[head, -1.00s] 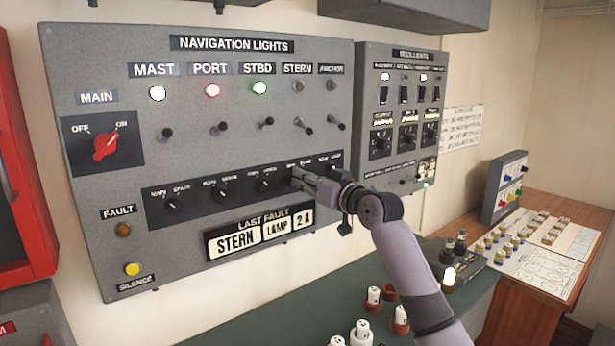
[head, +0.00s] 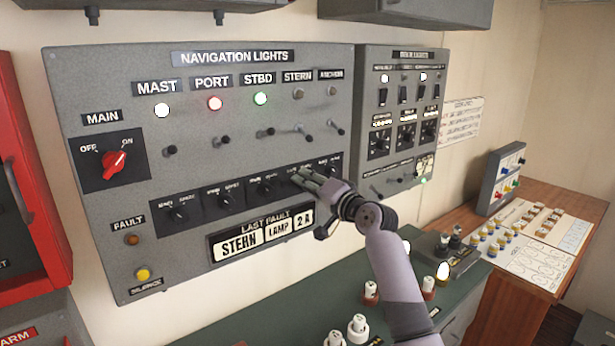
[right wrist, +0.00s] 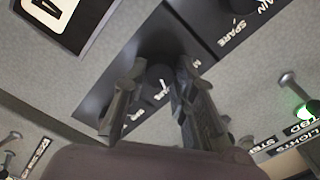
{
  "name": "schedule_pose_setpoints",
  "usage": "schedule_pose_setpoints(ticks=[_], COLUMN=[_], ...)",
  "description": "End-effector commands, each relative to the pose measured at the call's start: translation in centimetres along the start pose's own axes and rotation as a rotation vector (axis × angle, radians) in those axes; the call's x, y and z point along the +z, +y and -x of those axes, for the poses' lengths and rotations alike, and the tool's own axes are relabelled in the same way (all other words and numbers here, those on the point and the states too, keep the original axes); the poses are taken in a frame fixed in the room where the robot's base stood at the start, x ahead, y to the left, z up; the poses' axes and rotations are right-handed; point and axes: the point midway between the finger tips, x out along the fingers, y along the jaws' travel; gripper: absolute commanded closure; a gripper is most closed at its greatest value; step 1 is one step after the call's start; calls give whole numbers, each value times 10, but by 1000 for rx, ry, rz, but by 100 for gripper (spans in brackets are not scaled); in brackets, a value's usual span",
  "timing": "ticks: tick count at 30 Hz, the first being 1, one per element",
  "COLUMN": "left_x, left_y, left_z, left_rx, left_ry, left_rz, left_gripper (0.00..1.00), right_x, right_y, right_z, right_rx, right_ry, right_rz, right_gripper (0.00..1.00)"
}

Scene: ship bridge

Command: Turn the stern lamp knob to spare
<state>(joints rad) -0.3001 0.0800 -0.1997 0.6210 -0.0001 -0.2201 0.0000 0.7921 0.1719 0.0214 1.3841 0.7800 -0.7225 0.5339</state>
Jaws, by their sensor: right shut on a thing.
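The navigation lights panel (head: 95,185) is on the wall, with a lower row of small black knobs marked main and spare. In the right wrist view the knob (right wrist: 158,76) is dark and round with a white mark, between the two fingers of my right gripper (right wrist: 156,88). They are shut on it. Its labels are partly covered, so I cannot tell its exact setting. The stern indicator (head: 298,93) is unlit. My left gripper is out of view.
The port knob (head: 224,200) and starboard knob (head: 266,187) sit left of the gripper; the anchor knob (head: 333,169) is close on its right. The fault window (head: 262,238) reads stern lamp 2 A. A green counter (head: 310,300) with loose bulbs lies below.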

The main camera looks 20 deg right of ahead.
Motion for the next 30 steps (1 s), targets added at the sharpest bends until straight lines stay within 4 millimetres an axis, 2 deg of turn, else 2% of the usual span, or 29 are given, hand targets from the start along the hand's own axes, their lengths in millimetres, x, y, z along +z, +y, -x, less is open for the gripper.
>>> schedule_pose_setpoints(ticks=[3,12,27,28,30], left_x=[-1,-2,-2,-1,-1], left_y=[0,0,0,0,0], left_z=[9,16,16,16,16], left_rx=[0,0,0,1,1], left_ry=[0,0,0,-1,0], left_rz=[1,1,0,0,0], left_gripper=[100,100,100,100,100], right_x=[-1,-1,-1,-1,-1], right_y=[-2,-1,0,0,0], right_z=[0,0,0,0,0], right_rx=[0,-1,-1,-1,-1], right_ry=[1,2,1,1,1], right_rz=[-69,-168,-185,-185,-185], right_gripper=[100,100,100,74,70])
